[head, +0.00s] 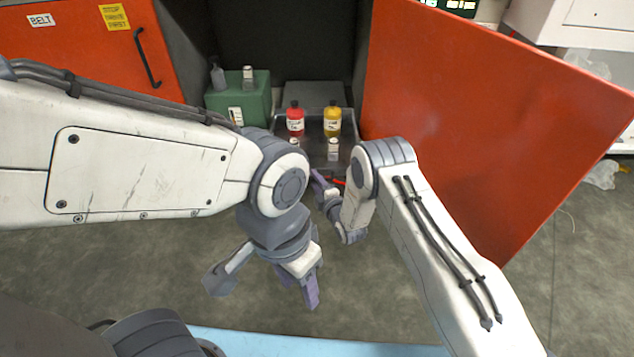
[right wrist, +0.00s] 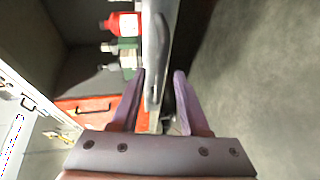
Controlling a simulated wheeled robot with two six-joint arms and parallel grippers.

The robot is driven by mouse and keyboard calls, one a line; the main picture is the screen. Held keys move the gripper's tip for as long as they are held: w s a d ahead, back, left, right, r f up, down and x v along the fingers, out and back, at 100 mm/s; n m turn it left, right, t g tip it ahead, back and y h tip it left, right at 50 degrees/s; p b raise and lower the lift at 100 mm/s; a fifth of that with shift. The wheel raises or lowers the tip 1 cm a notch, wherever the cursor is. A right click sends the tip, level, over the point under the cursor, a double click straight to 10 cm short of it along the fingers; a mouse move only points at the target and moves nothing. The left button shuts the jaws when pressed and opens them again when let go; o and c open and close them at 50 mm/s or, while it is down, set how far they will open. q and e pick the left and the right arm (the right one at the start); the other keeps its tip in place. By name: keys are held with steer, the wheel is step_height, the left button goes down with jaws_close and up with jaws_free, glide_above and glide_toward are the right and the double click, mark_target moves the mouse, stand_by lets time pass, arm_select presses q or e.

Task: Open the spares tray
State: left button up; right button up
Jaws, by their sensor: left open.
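The dark grey tray (head: 314,154) sits low in the open cabinet. It carries a red bottle (head: 295,121), a yellow bottle (head: 332,121) and two small pale vials. My right gripper (head: 330,188) is at the tray's front edge, partly hidden by its own wrist. In the right wrist view its purple fingers (right wrist: 160,82) stand apart on either side of a grey bar (right wrist: 154,50), likely the tray's front edge or handle. I cannot tell whether they touch it. My left gripper (head: 262,288) is open and empty, low in front of the cabinet and away from the tray.
A large orange door (head: 470,110) stands open on the right, close to my right arm. A green box (head: 242,102) with containers on it is left of the tray. An orange front (head: 100,45) with a black handle is at the left. The floor (head: 400,300) ahead is clear.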

steer(key=p+v, duration=0.5)
steer(key=v, duration=0.5)
steer(key=shift+s, duration=0.15)
steer(key=shift+d, duration=0.15)
